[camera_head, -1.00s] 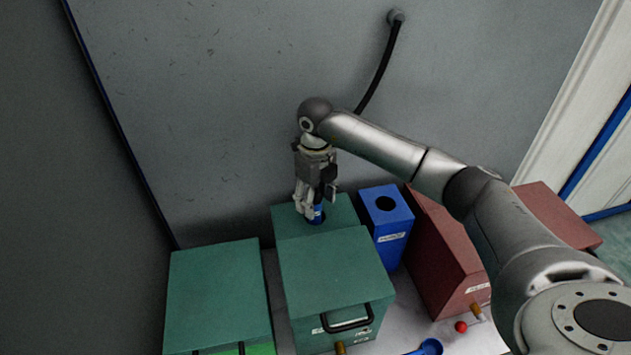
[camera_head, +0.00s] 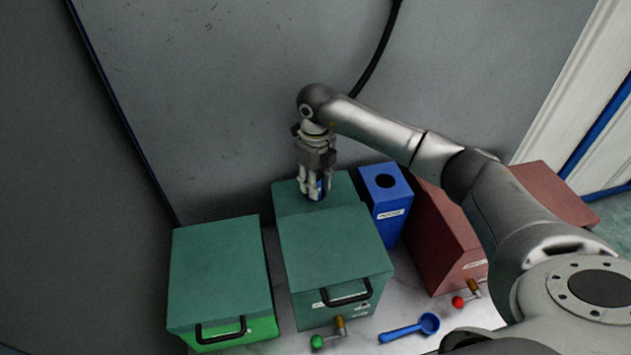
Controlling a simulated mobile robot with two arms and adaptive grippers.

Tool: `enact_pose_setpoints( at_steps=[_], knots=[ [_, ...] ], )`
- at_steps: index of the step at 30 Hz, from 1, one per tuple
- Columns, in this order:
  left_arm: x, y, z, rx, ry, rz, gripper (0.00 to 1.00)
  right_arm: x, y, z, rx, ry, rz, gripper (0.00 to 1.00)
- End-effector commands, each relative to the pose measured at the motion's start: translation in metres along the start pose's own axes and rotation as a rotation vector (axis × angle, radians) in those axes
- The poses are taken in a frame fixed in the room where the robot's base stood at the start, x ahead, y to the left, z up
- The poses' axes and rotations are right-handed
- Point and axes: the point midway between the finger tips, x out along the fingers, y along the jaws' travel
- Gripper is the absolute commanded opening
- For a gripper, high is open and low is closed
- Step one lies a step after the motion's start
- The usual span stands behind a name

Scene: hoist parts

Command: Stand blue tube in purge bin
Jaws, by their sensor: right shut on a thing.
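The blue tube (camera_head: 318,187) is between the fingers of my right gripper (camera_head: 314,188), which is shut on it. The tube is roughly upright, over the rear top of the middle green box. Whether its lower end touches or enters the box top is hidden by the fingers. A blue bin (camera_head: 391,212) with a round dark hole in its top and a pale label on its front stands just right of the gripper; I cannot read the label for certain. My left gripper does not show.
The middle green box (camera_head: 335,250) has a black handle and a green-knobbed valve (camera_head: 318,342). Another green box (camera_head: 220,270) stands left, a red-brown box (camera_head: 440,240) right with a red-knobbed valve (camera_head: 459,302). A blue scoop (camera_head: 410,328) lies on the pale counter in front. A wall is close behind.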

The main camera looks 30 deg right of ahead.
Motion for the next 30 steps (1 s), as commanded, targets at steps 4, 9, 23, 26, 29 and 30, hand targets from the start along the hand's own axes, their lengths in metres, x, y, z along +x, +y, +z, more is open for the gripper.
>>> enact_pose_setpoints(
  at_steps=[4,9,23,26,29,30],
  knots=[
    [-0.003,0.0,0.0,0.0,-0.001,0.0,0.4,-0.005,0.0,0.001,0.0,-0.002,0.0,0.0],
    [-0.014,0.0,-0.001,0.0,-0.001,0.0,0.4,-0.02,-0.001,0.001,0.001,-0.002,-0.001,0.0],
    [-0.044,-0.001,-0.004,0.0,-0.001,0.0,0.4,-0.067,0.0,0.0,0.0,-0.001,-0.001,0.0],
    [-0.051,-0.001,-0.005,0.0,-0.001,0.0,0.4,-0.077,0.0,0.0,0.0,-0.002,-0.001,0.0],
    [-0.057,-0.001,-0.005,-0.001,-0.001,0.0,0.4,-0.087,0.0,0.001,0.0,-0.003,-0.001,0.0],
    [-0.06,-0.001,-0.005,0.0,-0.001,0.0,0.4,-0.091,0.0,0.001,0.0,-0.003,-0.001,0.0]
  ],
)
